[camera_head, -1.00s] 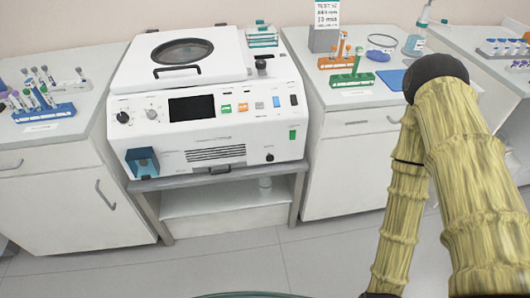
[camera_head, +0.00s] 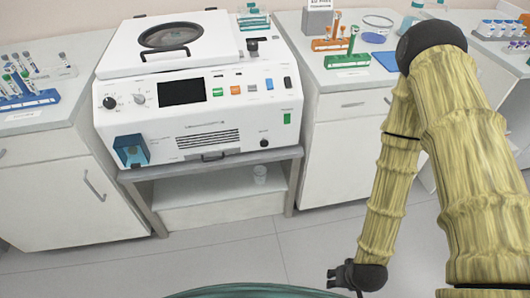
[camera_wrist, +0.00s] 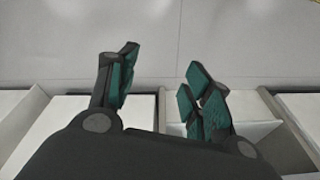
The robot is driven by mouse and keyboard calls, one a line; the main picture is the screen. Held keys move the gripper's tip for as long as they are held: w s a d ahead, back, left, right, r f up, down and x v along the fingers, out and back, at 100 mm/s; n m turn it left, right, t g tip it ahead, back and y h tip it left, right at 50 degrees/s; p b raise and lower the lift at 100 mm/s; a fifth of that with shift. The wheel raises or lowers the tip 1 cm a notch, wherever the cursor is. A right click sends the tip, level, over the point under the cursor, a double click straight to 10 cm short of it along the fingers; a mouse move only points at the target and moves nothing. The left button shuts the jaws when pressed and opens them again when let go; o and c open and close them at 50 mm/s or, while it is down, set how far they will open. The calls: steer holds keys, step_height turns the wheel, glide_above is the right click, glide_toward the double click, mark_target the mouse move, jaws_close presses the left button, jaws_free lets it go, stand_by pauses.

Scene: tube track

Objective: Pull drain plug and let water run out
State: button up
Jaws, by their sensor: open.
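A white benchtop machine (camera_head: 200,125) with a round-windowed lid stands between two lab benches in the head view. A small black round knob (camera_head: 264,143), which looks like the drain plug, sits low on the right of its front. My gripper (camera_head: 338,278) is at the lower right, low in front of the bench and well apart from the knob. In the wrist view my gripper (camera_wrist: 162,64) has its fingers spread with nothing between them. No water shows.
The machine's grey stand (camera_head: 225,159) has an open shelf. The left bench (camera_head: 60,125) holds a blue tube rack (camera_head: 28,98); the right bench (camera_head: 345,85) holds green and orange racks. Open grey floor (camera_head: 235,248) lies in front.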

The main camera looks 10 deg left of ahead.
steer(key=w+a+f+t+b, duration=0.1)
steer(key=w+a+t+b, duration=0.15)
steer(key=w, duration=0.35)
steer(key=w+a+f+t+b, duration=0.1)
steer(key=w+a+b, duration=0.25)
steer(key=w, duration=0.25)
steer(key=n+t+y+b, duration=0.45)
steer(key=t+b, duration=0.65)
steer(key=b, duration=1.4)
glide_toward(265, 144)
steer(key=shift+m+y, duration=0.25)
steer(key=shift+m, duration=0.2)
steer(key=b+x, duration=0.3)
steer(key=x, duration=0.6)
steer(key=shift+w+f, duration=0.1)
